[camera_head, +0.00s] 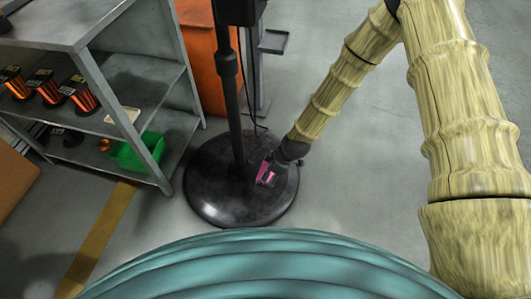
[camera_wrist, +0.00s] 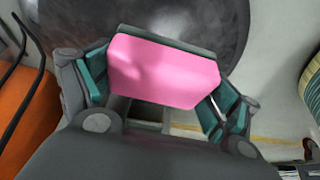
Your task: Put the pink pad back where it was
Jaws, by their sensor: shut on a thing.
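The pink pad (camera_wrist: 163,72) is a flat pink block held between the fingers of my gripper (camera_wrist: 160,90) in the wrist view. The gripper is shut on it, with a teal-lined finger at each side. In the head view the pad (camera_head: 267,176) shows as a small pink patch at the end of my gripper (camera_head: 268,172), over the right part of a round black stand base (camera_head: 225,205). I cannot tell whether the pad touches the base.
A black pole (camera_head: 234,110) rises from the base, with a cable beside it. A grey shelf (camera_head: 140,90) at left holds copper spools (camera_head: 78,92) and a green bin (camera_head: 138,152). An orange cabinet (camera_head: 200,60) stands behind. The floor at right is clear.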

